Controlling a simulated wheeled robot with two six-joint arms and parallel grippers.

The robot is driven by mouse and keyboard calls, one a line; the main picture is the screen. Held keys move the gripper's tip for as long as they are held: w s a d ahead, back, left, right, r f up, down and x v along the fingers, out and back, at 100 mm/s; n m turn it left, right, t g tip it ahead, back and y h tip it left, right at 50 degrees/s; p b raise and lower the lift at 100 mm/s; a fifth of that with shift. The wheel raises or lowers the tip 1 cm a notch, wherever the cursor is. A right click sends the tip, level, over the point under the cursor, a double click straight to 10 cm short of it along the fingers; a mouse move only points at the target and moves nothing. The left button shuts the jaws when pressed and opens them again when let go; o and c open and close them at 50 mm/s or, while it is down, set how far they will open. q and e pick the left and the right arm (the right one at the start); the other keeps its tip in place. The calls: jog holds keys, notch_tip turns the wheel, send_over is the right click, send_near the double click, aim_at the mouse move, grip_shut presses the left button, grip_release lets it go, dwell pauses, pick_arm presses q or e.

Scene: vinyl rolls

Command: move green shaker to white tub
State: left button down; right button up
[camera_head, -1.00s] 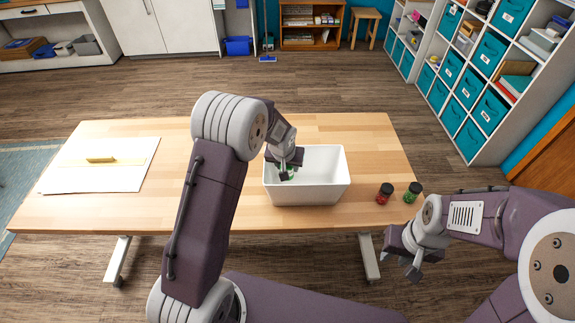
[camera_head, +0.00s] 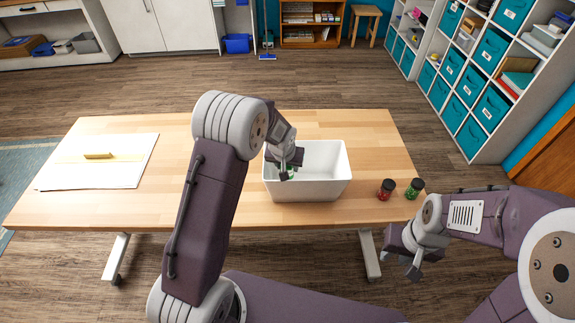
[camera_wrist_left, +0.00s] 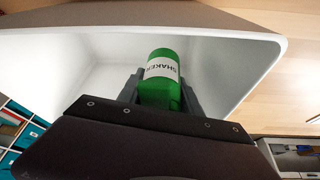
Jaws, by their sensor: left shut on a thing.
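The white tub (camera_head: 318,190) stands on the wooden table, right of its middle. My left gripper (camera_head: 287,172) reaches down inside the tub's left part. In the left wrist view it is shut on the green shaker (camera_wrist_left: 162,88), whose white label reads SHAKER. The tub's pale walls (camera_wrist_left: 225,62) surround the shaker there. Whether the shaker touches the tub's floor cannot be told. In the head view the shaker is mostly hidden by the gripper. My right gripper (camera_head: 412,266) is empty and open, in front of the table's right end.
A red jar (camera_head: 386,189) and a green jar (camera_head: 414,188), both dark-lidded, stand near the table's right edge. A white sheet (camera_head: 95,170) with a yellowish bar (camera_head: 97,155) lies at the left. The table (camera_head: 388,150) is bare behind the jars.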

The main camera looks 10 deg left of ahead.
pick_arm(q)
jog(key=shift+f+b, duration=1)
jog(key=shift+f, duration=0.3)
jog(key=shift+f, duration=0.15)
jog(key=shift+f+b, duration=1.75)
jog(key=shift+f, duration=0.1)
jog(key=shift+f, duration=0.15)
jog(key=c, duration=0.7)
grip_release()
jog(key=o, duration=0.7)
